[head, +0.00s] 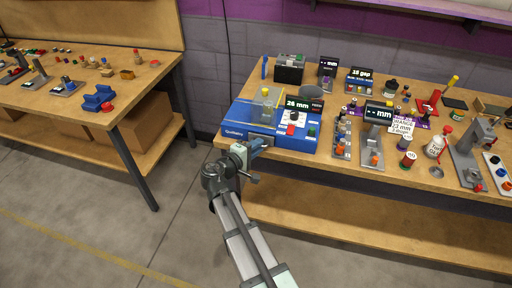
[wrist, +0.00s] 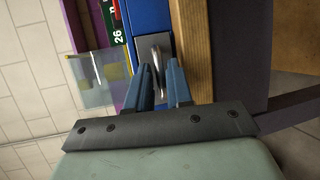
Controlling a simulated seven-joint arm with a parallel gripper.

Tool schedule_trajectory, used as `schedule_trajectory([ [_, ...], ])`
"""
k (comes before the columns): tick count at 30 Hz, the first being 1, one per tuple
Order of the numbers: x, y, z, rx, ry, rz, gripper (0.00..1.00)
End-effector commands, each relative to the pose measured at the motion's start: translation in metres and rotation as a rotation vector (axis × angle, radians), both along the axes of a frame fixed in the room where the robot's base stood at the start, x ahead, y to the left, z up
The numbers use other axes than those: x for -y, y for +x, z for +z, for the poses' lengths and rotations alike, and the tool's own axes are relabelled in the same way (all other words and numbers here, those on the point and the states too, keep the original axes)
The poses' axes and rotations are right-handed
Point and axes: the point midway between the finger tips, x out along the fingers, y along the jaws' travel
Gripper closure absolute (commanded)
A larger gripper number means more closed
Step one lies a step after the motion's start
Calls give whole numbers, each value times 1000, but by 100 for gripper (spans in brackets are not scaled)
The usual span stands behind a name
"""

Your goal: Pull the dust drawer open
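A blue machine (head: 240,126) with a "26 mm" display stands at the left front of the bench; its blue front also shows in the wrist view (wrist: 150,16). In the wrist view a grey drawer front (wrist: 144,44) is set in that blue face, with a metal handle (wrist: 155,62) on it. My gripper (head: 262,141) is at the machine's lower front, and in the wrist view its blue fingers (wrist: 160,70) are apart. The handle lies between the fingertips, nearer the left one, with a visible gap on the right. Whether a finger touches it cannot be told. The drawer looks flush with the machine. In the head view my gripper hides the drawer.
The bench's wooden front edge (wrist: 197,50) runs close beside my right finger. A clear box (head: 266,104) stands on the machine. A grey switch unit (head: 342,138) and other devices stand to the right. Open floor (head: 150,205) lies to the left.

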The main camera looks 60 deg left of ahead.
Motion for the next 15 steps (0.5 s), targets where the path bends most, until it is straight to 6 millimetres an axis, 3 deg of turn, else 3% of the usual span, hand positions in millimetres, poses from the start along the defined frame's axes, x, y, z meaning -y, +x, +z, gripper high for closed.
schedule_trajectory([
  [3, 0, 0, 0, 0, 0, 0, 81],
  [9, 0, 0, 0, 0, 0, 0, 100],
  [15, 0, 0, 0, 0, 0, 0, 100],
])
